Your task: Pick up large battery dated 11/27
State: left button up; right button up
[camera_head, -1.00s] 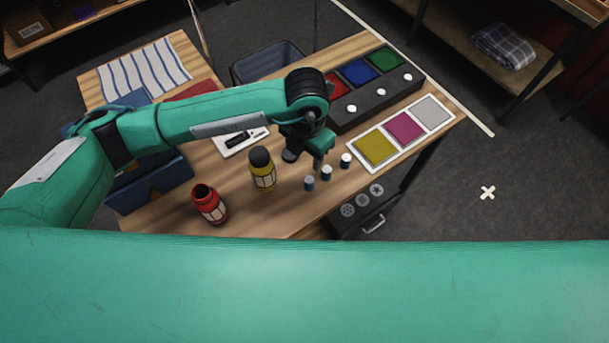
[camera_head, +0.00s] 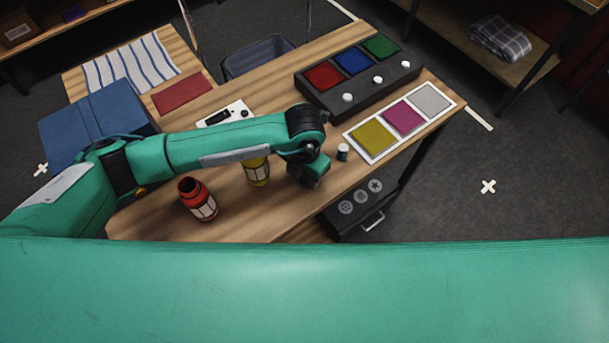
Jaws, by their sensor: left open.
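One small dark battery with a white top (camera_head: 343,152) stands upright on the wooden table, near its front edge and just right of my left gripper. My left gripper (camera_head: 314,178) is open and points down over the table's front part. The spot where two other such batteries stood is hidden behind this gripper and wrist. I cannot tell whether either battery is between the fingers. No date is legible, and the batteries' sizes are hard to compare. My right gripper is not in view.
A red bottle (camera_head: 197,199) and a yellow bottle (camera_head: 257,172), partly covered by my left arm, stand left of the gripper. A button box (camera_head: 336,96) and a panel of coloured squares (camera_head: 379,144) lie behind and right. A blue box (camera_head: 95,122) is at left.

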pick_arm(q)
jog(key=shift+r, duration=0.1)
jog(key=shift+c, duration=0.4)
grip_shut()
